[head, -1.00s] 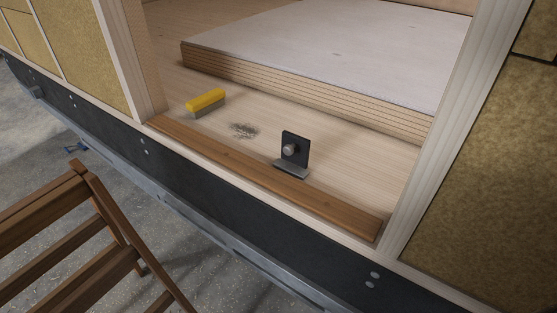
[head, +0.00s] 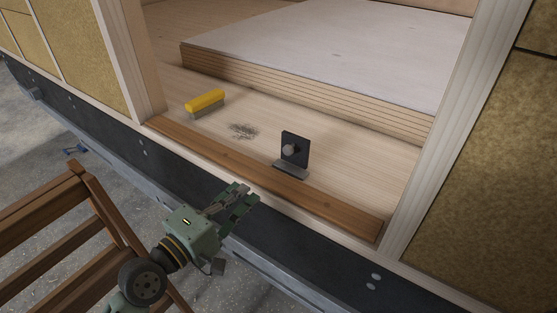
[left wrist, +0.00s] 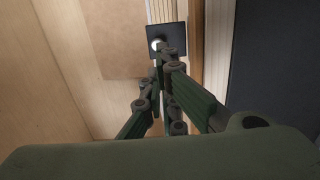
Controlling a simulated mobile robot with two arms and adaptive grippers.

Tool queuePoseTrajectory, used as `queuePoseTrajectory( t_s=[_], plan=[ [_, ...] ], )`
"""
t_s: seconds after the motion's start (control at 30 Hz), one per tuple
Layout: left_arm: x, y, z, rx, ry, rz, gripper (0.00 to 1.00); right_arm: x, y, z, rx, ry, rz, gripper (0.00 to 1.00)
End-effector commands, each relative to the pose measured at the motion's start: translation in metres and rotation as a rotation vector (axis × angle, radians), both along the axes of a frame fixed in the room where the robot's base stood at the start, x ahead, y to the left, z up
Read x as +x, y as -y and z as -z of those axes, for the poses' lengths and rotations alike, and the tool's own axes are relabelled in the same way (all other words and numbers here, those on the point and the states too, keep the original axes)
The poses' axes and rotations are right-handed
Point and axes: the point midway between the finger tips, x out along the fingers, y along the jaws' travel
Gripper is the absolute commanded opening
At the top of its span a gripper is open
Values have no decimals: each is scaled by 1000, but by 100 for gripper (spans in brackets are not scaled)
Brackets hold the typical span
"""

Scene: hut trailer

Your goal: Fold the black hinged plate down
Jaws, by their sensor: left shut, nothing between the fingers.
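The black hinged plate (head: 296,146) stands upright on a grey metal base (head: 291,171) at the wooden threshold, with a round grey knob on its face. In the left wrist view the plate (left wrist: 174,38) shows at the top, beyond the fingers, with its bright knob at its left edge. My left gripper (head: 247,193) is shut and empty, over the outer side of the threshold, to the lower left of the plate. It appears apart from the plate. In the left wrist view its fingers (left wrist: 165,68) point toward the plate. My right gripper is not in view.
A yellow brush (head: 206,101) and a patch of dark shavings (head: 243,130) lie on the wooden floor left of the plate. A brown sill strip (head: 225,155) runs along the doorway. A stacked board (head: 330,60) lies behind. A wooden chair (head: 50,220) stands outside at lower left.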

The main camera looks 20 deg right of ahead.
Motion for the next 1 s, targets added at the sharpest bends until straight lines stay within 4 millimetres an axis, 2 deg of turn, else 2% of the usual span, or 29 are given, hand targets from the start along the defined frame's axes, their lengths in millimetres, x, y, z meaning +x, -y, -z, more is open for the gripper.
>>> queuePoseTrajectory(
  t_s=[0.27, 0.5, 0.8, 1.0],
  plan=[
    [6, 6, 1, 1, 1, -3, 0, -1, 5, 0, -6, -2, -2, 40],
    [31, 42, 0, -2, 3, -2, 0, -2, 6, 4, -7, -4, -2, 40],
    [66, 92, 2, 2, 2, -2, 0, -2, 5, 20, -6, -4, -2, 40],
    [79, 109, 1, 2, 2, -3, 0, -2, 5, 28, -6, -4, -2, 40]
  ],
)
